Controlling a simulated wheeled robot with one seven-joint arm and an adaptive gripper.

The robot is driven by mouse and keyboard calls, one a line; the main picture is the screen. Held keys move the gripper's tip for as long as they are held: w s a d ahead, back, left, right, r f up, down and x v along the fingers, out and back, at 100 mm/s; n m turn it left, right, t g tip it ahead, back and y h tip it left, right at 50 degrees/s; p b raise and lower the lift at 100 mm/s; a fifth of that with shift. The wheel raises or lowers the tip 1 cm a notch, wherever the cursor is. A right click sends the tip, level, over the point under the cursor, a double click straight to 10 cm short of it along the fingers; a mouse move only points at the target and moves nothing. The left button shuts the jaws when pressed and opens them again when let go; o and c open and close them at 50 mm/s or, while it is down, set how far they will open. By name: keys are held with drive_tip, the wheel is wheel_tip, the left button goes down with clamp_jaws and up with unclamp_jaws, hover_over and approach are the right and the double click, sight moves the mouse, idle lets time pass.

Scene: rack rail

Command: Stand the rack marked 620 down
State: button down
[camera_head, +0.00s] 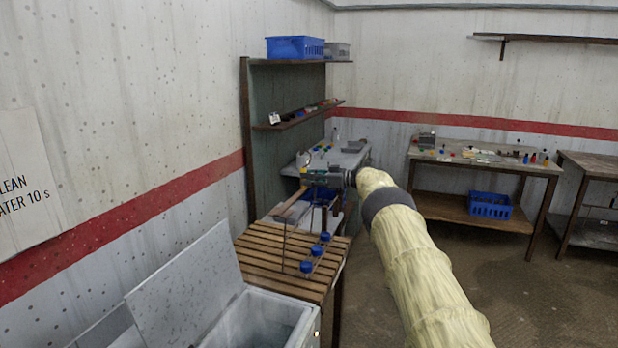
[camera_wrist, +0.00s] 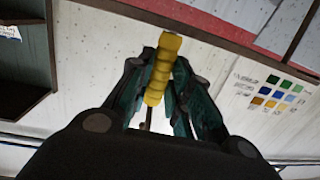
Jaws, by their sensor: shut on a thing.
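My gripper (camera_head: 312,180) is above the far end of a slatted wooden table in the head view. In the wrist view my gripper (camera_wrist: 157,72) is shut on a ribbed yellow handle (camera_wrist: 160,62), with a thin dark rod just below it. In the head view thin rods hang below the gripper, with a row of round blue pieces (camera_head: 316,250) at the right side of the slatted top. I cannot tell whether these touch the slats. No 620 mark is readable, and the gripper hides part of what it holds.
The slatted table (camera_head: 262,262) has bare slats at its left. An open-lidded grey chest (camera_head: 262,318) stands in front. Behind are a shelf unit (camera_head: 280,95) and a cluttered grey bench (camera_head: 352,160). Another bench (camera_head: 485,168) stands right, over a blue crate (camera_head: 489,205).

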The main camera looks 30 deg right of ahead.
drive_tip(key=shift+f, duration=0.45)
drive_tip(key=shift+f+b, duration=0.35)
drive_tip(key=shift+b, duration=0.05)
idle(0.4)
unclamp_jaws()
idle(0.5)
drive_tip(key=shift+s+d, duration=0.1)
idle(0.8)
drive_tip(key=f+p+v, duration=0.1)
drive_tip(key=p+v, duration=0.2)
drive_tip(key=v, duration=0.8)
drive_tip(key=shift+s+d, duration=0.2)
drive_tip(key=shift+s, duration=0.05)
idle(1.8)
idle(0.6)
